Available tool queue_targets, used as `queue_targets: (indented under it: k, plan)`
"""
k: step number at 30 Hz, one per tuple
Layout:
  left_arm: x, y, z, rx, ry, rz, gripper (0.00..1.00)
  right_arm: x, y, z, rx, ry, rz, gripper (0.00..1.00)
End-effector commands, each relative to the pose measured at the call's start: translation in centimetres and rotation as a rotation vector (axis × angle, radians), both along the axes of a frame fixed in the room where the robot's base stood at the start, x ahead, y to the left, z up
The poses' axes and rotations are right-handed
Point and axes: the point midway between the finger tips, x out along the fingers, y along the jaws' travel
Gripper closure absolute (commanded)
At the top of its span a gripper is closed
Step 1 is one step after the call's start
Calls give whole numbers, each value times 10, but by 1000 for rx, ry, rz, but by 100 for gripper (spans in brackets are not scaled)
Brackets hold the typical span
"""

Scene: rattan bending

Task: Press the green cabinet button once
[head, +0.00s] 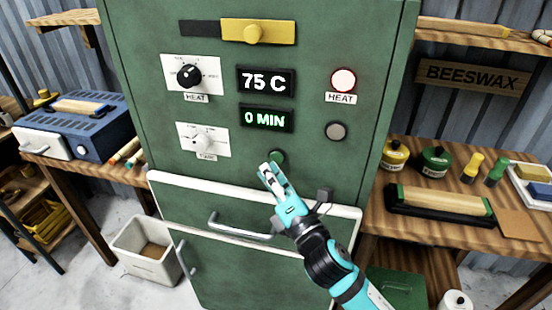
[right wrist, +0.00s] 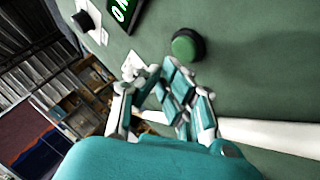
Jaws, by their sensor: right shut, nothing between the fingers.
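The green cabinet (head: 300,60) stands in the middle of the head view. Its round green button (head: 277,157) sits below the "0 MIN" display (head: 265,119). The button also shows in the right wrist view (right wrist: 187,46), above the fingers, with its face clear. My right gripper (head: 266,171) is shut and empty, its tips just below and left of the button in the head view. In the right wrist view the fingers (right wrist: 155,75) are close to the button, with a small gap in the picture. Whether they touch it cannot be told. My left gripper is not in view.
Above are a "75 C" display (head: 265,82), a black heat knob (head: 189,77), a white knob (head: 203,142), a lit heat lamp (head: 343,80) and a grey round button (head: 336,131). A white-edged drawer with a handle (head: 240,229) is below. Benches flank the cabinet.

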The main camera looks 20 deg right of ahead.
Motion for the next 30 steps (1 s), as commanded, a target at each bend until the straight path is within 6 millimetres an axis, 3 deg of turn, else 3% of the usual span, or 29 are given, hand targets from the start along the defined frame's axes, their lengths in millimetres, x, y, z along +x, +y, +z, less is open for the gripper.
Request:
queue_targets:
  k: [30]
  plan:
    - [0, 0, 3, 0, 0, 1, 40, 9, -6, 0, 0, 0, 0, 100]
